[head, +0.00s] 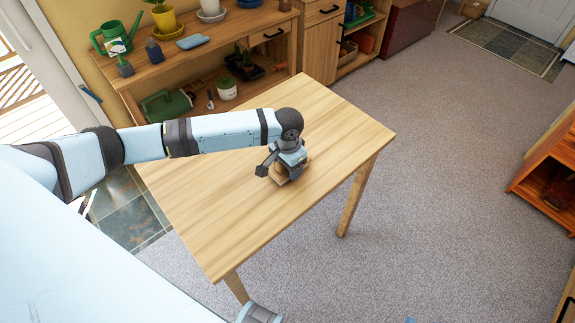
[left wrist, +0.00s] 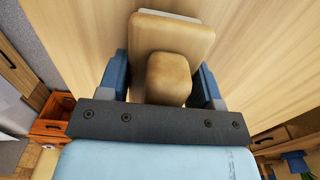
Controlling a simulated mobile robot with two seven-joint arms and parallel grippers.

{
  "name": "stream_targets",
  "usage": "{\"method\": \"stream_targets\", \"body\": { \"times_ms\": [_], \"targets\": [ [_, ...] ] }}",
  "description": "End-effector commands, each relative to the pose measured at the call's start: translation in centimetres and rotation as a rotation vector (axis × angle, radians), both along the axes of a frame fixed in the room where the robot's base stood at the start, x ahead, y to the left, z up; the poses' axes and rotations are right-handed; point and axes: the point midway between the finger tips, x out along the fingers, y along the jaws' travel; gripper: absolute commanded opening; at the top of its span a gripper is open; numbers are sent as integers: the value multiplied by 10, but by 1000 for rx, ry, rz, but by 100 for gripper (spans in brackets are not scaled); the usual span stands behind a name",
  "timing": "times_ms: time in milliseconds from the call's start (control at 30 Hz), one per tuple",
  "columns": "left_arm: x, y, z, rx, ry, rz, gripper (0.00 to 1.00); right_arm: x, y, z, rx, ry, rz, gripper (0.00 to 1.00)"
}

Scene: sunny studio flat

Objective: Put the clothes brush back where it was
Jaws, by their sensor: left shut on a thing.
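The clothes brush is a light wooden thing with a flat, rounded body (left wrist: 172,38) and a browner block-like grip. My left gripper (left wrist: 163,82) has a blue finger on each side of the brush and is shut on it. In the head view the left gripper (head: 281,164) is over the middle right of the wooden table (head: 225,225), pointing down. A tan part of the brush (head: 281,180) shows beneath it; the rest is hidden by the gripper. I cannot tell whether the brush touches the tabletop. My right gripper is not in view.
The rest of the tabletop is bare. Behind it stands a wooden shelf bench (head: 160,72) with a green watering can (head: 119,37), a yellow pot (head: 165,20), a blue cloth-like thing (head: 193,41) and other items. Open carpet (head: 440,170) lies to the right.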

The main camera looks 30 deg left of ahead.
Motion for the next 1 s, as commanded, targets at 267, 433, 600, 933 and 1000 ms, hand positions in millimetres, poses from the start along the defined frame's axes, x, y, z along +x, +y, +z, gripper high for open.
{"method": "stream_targets", "body": {
  "times_ms": [267, 433, 600, 933, 1000],
  "targets": [
    [0, 0, 0, 0, -1, 0, 34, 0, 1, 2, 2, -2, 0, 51],
    [0, 0, -3, 0, -1, 0, 82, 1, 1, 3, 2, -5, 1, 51],
    [0, 0, -2, 0, -1, 0, 85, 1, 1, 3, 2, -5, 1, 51],
    [1, 0, 22, 0, -3, -1, 85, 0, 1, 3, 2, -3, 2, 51],
    [1, 0, 36, 0, -4, -2, 85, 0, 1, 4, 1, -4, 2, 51]
  ]
}}
